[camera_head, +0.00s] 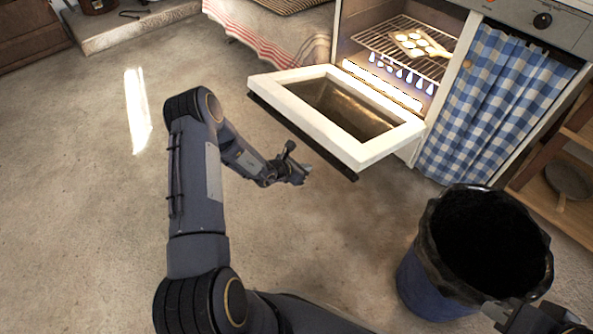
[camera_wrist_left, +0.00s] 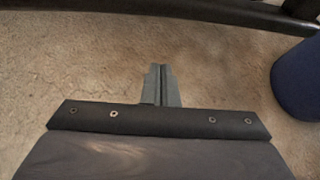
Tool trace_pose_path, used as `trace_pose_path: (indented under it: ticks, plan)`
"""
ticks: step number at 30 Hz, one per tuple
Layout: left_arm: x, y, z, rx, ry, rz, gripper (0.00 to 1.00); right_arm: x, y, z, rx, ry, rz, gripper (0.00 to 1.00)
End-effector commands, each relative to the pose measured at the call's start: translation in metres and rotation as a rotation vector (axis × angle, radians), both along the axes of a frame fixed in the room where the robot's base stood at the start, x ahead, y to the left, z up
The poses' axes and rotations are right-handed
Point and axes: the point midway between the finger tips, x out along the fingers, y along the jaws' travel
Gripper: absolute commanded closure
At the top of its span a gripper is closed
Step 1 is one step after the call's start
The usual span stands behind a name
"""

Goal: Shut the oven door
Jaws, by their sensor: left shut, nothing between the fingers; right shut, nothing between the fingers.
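The oven door (camera_head: 370,150) hangs open, folded down in front of the lit oven (camera_head: 405,45), with its inner side facing up. A dark bar (camera_head: 300,135) runs along its outer edge. My left gripper (camera_head: 303,174) is shut and empty, low over the floor, just outside that edge and apart from it in the head view. Its closed fingers (camera_wrist_left: 162,84) show in the left wrist view above bare floor. My right gripper (camera_head: 505,312) is shut and partly cut off at the bottom right, by the bin.
A blue bin (camera_head: 420,285) with a black liner stands on the right; it also shows in the left wrist view (camera_wrist_left: 300,80). A checked curtain (camera_head: 495,100) hangs beside the oven. The left floor is clear.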

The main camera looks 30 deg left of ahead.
Motion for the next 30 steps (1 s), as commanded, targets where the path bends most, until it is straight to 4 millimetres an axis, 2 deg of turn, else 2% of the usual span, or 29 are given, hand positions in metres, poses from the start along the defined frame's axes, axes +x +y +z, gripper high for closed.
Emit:
trace_pose_path:
  ticks: [1,4,6,12,25,30]
  plan:
    - [0.008,-0.004,-0.012,-0.001,-0.001,-0.001,1.0,0.0,0.0,-0.01,0.0,0.0,0.0,1.0]
    - [0.023,-0.01,-0.022,-0.001,-0.001,-0.001,1.0,0.0,0.0,-0.018,0.0,0.0,0.0,1.0]
    - [0.026,-0.01,-0.002,0.001,-0.005,0.0,1.0,0.0,0.0,-0.018,0.0,0.0,0.0,1.0]
    - [0.03,-0.012,0.018,0.0,-0.001,0.001,1.0,0.0,0.0,-0.022,0.0,0.0,0.0,1.0]
    - [0.03,-0.013,0.024,0.0,0.0,0.0,1.0,0.0,0.0,-0.022,0.0,0.0,0.0,1.0]
    - [0.03,-0.013,0.032,0.004,0.008,-0.001,1.0,0.0,0.0,-0.014,0.0,0.0,0.0,1.0]
